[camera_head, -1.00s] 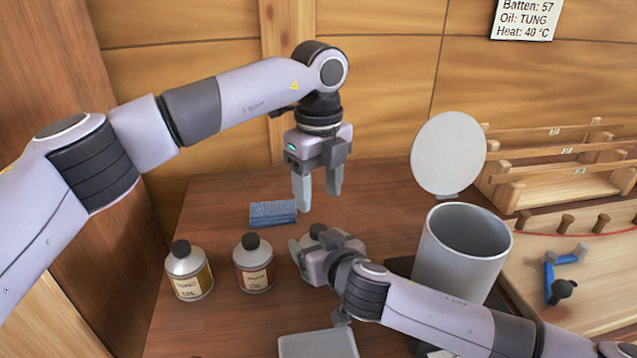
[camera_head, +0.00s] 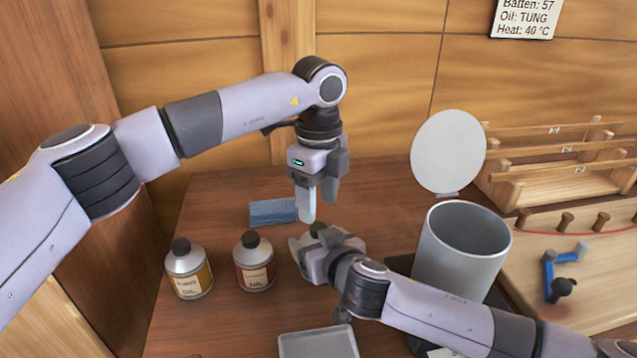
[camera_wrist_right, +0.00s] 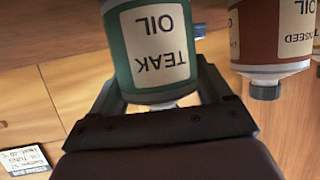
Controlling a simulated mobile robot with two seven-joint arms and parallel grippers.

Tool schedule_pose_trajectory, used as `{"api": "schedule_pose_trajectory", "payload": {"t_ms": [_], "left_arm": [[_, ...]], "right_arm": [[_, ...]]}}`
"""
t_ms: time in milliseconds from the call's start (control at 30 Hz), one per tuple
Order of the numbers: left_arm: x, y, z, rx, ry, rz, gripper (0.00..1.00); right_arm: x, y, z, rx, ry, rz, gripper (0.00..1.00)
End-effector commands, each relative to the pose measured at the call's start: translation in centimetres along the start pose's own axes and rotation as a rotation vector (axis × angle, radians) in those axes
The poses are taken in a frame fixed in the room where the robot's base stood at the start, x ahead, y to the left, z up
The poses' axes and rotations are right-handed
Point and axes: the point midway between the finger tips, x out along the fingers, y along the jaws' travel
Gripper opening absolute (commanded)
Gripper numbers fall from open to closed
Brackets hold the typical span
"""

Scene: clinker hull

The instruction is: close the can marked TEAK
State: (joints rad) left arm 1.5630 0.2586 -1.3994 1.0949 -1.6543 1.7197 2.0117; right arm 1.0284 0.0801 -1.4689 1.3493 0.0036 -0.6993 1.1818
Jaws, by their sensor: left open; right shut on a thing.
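The TEAK can (camera_wrist_right: 155,50), green with a cream label, shows upside down in the right wrist view. My right gripper (camera_wrist_right: 160,100) is shut on its body. In the head view that gripper (camera_head: 325,262) hides most of the can. A small dark top (camera_head: 318,229) shows just above the gripper; I cannot tell whether it is a cap or an open neck. My left gripper (camera_head: 318,204) is open and empty, pointing down just above that dark top, with a gap between them.
Two capped oil cans, one yellow-labelled (camera_head: 190,275) and one red (camera_head: 254,268), stand left of my right gripper. A blue block (camera_head: 273,212) lies behind. A grey tray (camera_head: 318,344) is in front. A tall open pot (camera_head: 462,250) with raised lid (camera_head: 447,152) stands right.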

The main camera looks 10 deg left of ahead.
Motion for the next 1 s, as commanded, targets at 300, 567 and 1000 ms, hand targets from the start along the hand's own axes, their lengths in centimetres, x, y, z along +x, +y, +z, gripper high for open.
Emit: {"api": "schedule_pose_trajectory", "payload": {"t_ms": [300,567,1000], "left_arm": [[4.4,0.0,0.0,-0.001,-0.001,0.001,0.57],[5.1,0.0,0.0,0.000,-0.001,-0.001,0.57],[5.0,0.0,0.0,0.000,-0.001,-0.001,0.00]], "right_arm": [[0.0,0.0,-0.2,0.000,0.003,-0.001,0.00],[0.0,0.0,-0.2,0.000,0.003,-0.001,0.00],[0.0,0.0,-0.2,0.000,0.003,-0.001,0.00]]}}
